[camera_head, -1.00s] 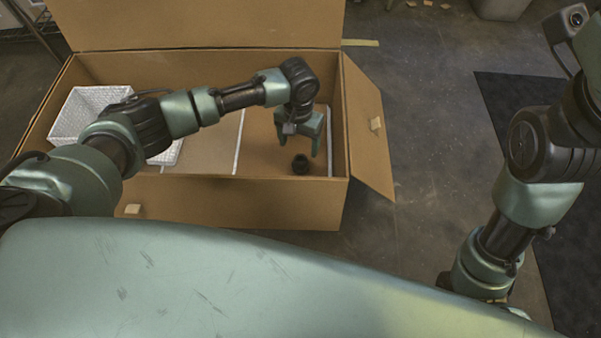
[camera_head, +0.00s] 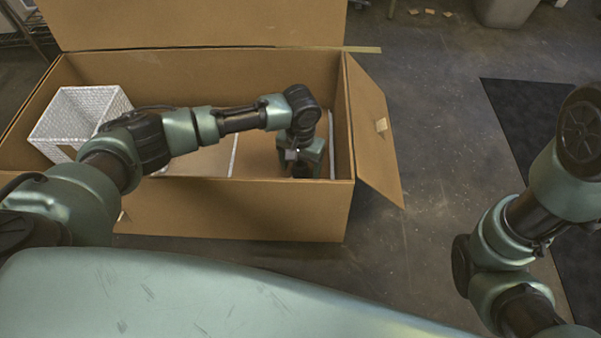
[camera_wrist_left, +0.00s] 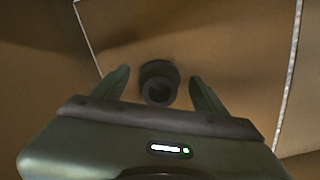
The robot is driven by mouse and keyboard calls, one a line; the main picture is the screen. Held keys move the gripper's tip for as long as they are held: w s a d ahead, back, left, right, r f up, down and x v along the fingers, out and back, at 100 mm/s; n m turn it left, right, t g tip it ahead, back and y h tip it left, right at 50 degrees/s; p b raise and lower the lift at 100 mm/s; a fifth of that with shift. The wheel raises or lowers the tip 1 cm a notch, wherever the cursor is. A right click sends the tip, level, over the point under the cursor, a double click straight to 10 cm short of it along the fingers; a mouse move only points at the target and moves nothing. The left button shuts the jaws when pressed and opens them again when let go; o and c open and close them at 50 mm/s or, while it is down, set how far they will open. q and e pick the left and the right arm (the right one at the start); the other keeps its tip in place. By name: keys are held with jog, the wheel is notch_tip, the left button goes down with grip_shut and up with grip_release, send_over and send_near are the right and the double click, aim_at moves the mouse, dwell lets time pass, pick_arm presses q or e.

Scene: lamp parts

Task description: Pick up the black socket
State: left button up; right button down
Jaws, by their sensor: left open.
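The black socket (camera_wrist_left: 159,84) lies on the floor of the cardboard box, a short dark ring-like cylinder in the left wrist view. My left gripper (camera_wrist_left: 160,88) is open, with one finger on each side of the socket and a gap showing on both sides. In the head view my left gripper (camera_head: 308,160) points down into the right part of the box. The socket is hardly to be made out there, hidden by the gripper and the near wall. My right arm is at the right edge of the head view; its gripper is out of frame.
The open cardboard box (camera_head: 240,208) has its right flap (camera_head: 375,140) folded outward. A white woven basket (camera_head: 75,118) stands in its left part. White strips cross the box floor. A dark mat (camera_head: 530,115) lies on the floor to the right.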

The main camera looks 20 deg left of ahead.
pick_arm(q)
jog(key=c, duration=1.5)
jog(key=shift+r, duration=0.1)
jog(key=shift+r, duration=0.1)
